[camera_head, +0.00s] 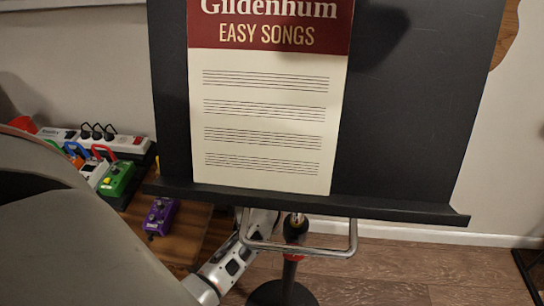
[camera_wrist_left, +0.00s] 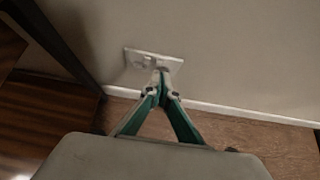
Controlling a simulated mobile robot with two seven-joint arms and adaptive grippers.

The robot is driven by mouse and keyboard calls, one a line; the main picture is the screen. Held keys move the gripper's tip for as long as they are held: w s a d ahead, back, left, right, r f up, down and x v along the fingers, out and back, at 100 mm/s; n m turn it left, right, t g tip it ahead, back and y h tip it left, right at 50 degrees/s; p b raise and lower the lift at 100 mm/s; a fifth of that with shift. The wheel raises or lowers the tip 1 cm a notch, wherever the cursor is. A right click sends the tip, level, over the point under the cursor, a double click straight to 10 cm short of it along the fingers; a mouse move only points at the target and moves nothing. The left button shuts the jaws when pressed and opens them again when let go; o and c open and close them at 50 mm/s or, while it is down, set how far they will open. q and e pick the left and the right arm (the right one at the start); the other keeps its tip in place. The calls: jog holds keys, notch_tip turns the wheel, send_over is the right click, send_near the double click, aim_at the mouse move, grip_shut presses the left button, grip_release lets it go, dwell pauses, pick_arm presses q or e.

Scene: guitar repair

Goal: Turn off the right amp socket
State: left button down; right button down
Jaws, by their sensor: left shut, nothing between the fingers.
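In the left wrist view a white wall socket plate (camera_wrist_left: 133,56) sits low on the wall, above the baseboard. It has a darker detail on its left part; its switch is too blurred to read. My left gripper (camera_wrist_left: 161,75) is shut and empty, with its fingertips in front of the plate's right part. I cannot tell whether they touch it. In the head view no socket plate shows, and a white jointed arm part of mine reaches behind the music stand (camera_head: 420,120). My right gripper is not in view.
The black stand carries a songbook (camera_head: 265,130) and blocks much of the head view. At left are a white power strip (camera_head: 125,143) with black plugs, a green pedal (camera_head: 117,178) and a purple pedal (camera_head: 160,215). A dark post (camera_wrist_left: 62,45) stands left of the socket.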

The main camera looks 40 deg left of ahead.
pick_arm(q)
jog(key=v, duration=0.3)
jog(key=shift+a+r+p, duration=0.1)
jog(key=shift+r+p, duration=0.2)
jog(key=shift+p, duration=0.1)
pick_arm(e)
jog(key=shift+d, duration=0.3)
